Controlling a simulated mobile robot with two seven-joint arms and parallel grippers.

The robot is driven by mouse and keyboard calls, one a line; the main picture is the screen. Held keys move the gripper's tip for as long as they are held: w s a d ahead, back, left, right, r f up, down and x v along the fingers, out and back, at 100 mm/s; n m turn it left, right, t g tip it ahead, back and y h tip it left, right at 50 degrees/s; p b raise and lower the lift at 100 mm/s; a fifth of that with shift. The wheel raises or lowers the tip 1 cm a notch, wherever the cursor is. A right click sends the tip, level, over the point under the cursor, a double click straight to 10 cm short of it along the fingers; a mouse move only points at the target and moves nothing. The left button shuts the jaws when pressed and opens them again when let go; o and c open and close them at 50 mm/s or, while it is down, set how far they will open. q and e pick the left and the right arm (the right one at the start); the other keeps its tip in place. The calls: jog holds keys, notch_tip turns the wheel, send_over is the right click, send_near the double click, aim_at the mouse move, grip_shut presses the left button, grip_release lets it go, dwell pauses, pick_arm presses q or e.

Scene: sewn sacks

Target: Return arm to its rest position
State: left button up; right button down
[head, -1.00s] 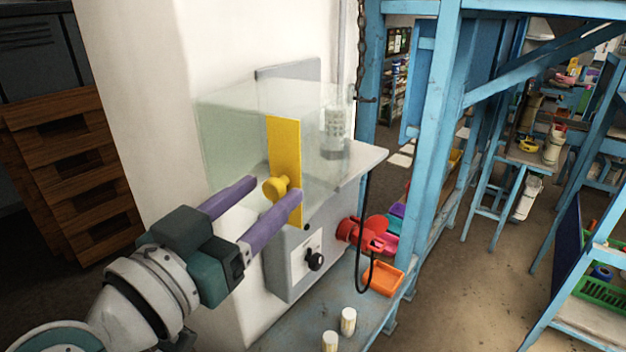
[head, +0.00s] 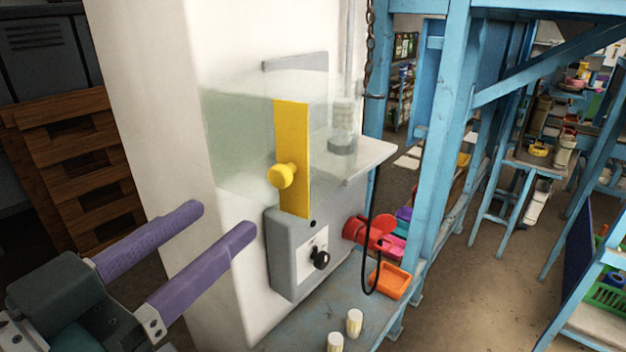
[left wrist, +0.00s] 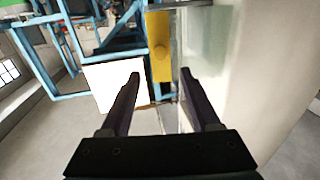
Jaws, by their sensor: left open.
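My left gripper (head: 222,222) is open and empty in the lower left of the head view, its two purple fingers spread apart. It is apart from the yellow knob (head: 283,175), which is to the right of the fingertips on a yellow strip (head: 291,130) of a clear guard. In the left wrist view the gripper (left wrist: 160,85) also shows empty, with the yellow strip (left wrist: 159,60) beyond the fingers. My right gripper shows in neither view.
A white machine body (head: 165,90) stands close by the left fingers. A grey control box (head: 285,255) with a black knob is below the guard. Two pale cylinders stand on the blue bench (head: 290,330). Wooden pallets (head: 75,165) are stacked at left; blue frames (head: 445,130) stand right.

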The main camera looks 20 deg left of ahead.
pick_arm(q)
jog(key=s+d+m+g+h+p, duration=0.3)
jog(key=d+g+p, duration=0.2)
jog(key=d+g, duration=0.2)
jog(key=s+a+f+n+g+y+p, duration=0.2)
jog(key=s+a+g+y, duration=0.3)
jog(key=s, duration=0.5)
jog(key=shift+s+a+n+g+y+p, duration=0.35)
jog(key=shift+a+g+p, duration=0.25)
jog(key=shift+a+g, duration=0.6)
